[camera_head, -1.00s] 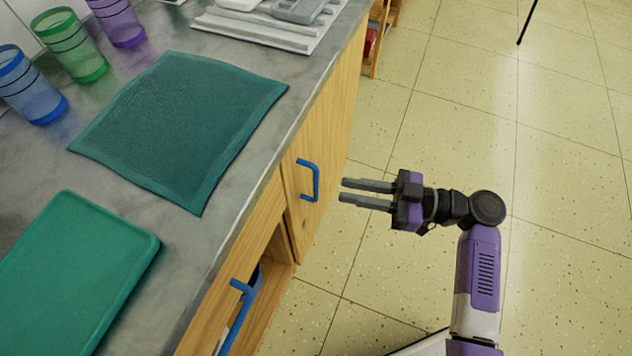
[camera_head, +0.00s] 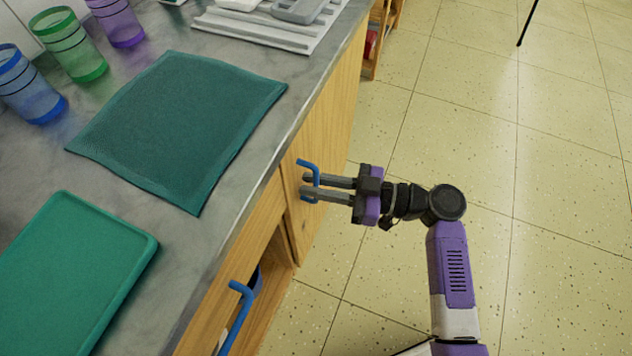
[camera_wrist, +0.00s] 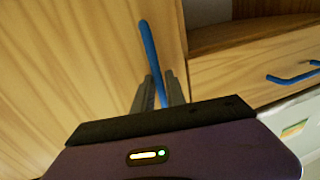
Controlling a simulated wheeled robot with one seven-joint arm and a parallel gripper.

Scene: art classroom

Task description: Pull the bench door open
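The bench door (camera_head: 332,125) is a light wooden panel under the grey counter, and it looks shut. Its blue bar handle (camera_head: 316,167) stands out from the panel near the edge by an open compartment. My gripper (camera_head: 304,184) is at this handle, with its two grey fingers parted and pointing at the door. In the wrist view the blue handle (camera_wrist: 150,50) runs between the two fingertips (camera_wrist: 160,90), in front of the door's wood (camera_wrist: 80,60). The fingers are around the handle; I cannot tell whether either touches it.
A second blue handle (camera_head: 236,315) is on a wooden front nearer me, below an open compartment (camera_head: 272,275). The counter (camera_head: 140,195) carries a teal cloth (camera_head: 180,125), a green tray (camera_head: 70,270) and coloured cups (camera_head: 70,45).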

